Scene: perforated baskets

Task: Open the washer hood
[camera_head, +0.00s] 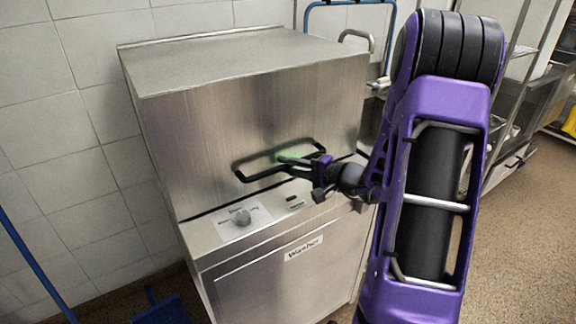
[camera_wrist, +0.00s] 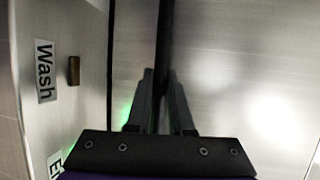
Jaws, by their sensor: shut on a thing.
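The washer is a steel box with a boxy hood (camera_head: 250,115) over a lower body (camera_head: 290,275) labelled "Washer". A narrow dark gap runs along the hood's lower front edge, above the control panel. A black bar handle (camera_head: 262,173) crosses the hood's front near the bottom; in the wrist view it is the dark bar (camera_wrist: 165,45) running up from the fingers. My gripper (camera_head: 296,160) is at the middle of the handle, and in the wrist view its two fingers (camera_wrist: 160,98) are shut on the bar from either side. The arm hides the washer's right front.
The control panel (camera_head: 240,220) has a knob and labels; the wrist view shows a "Wash" label (camera_wrist: 44,70) left of the fingers. A tiled wall (camera_head: 75,120) stands behind and left. A blue dustpan (camera_head: 160,306) is on the floor. Metal shelving (camera_head: 520,110) stands at right.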

